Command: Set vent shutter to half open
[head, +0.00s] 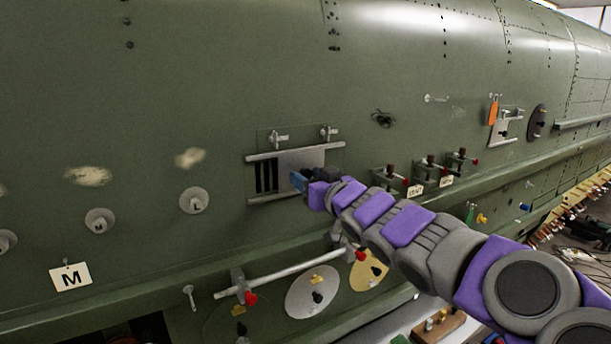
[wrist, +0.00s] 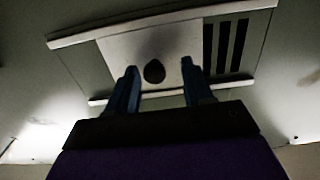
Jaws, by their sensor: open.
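The vent shutter is a pale metal plate (head: 303,158) between two horizontal rails on the green fuselage. Dark vent slots (head: 265,178) show uncovered to its left in the head view. In the wrist view the shutter (wrist: 120,48) shows a dark round knob (wrist: 154,72), with the bare slots (wrist: 228,45) to its right. My gripper (head: 297,181) is at the shutter's lower part in the head view and hides its knob. In the wrist view my open gripper (wrist: 159,74) has one finger on each side of the knob. I cannot tell whether they touch it.
Red-tipped clamps (head: 430,165) stand on the ledge right of the vent. A bar with red ends (head: 290,273) and a pale round disc (head: 313,292) lie below. Knobs on round discs (head: 194,200) project at left. The skin above the vent is mostly clear.

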